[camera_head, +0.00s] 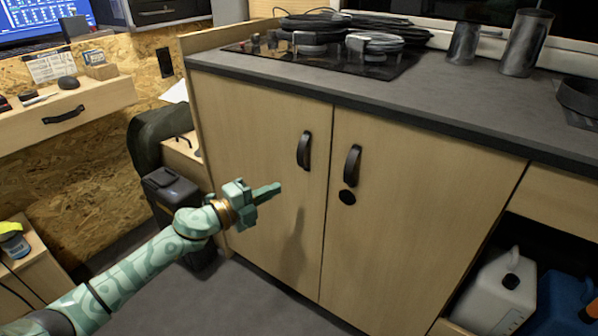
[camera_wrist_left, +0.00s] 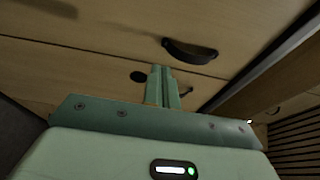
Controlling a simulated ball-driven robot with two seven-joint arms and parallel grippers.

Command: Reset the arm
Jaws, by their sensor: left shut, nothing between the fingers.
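My left arm comes in from the lower left in the head view. Its gripper (camera_head: 268,191) is shut and empty, in front of the left door of a light wood cabinet (camera_head: 262,130). The fingers point right, below the black handle of the left door (camera_head: 304,150). In the left wrist view the closed fingers (camera_wrist_left: 163,87) point at the wood front, with a black handle (camera_wrist_left: 190,51) beyond them. I cannot tell the exact gap to the door. My right gripper is not in view.
A dark countertop (camera_head: 430,97) with a hob (camera_head: 325,58) tops the cabinet. The right door has a handle (camera_head: 352,165). A white canister (camera_head: 496,290) stands low at the right. A drawer unit (camera_head: 70,110) is at the left. Grey floor (camera_head: 215,300) is clear in front.

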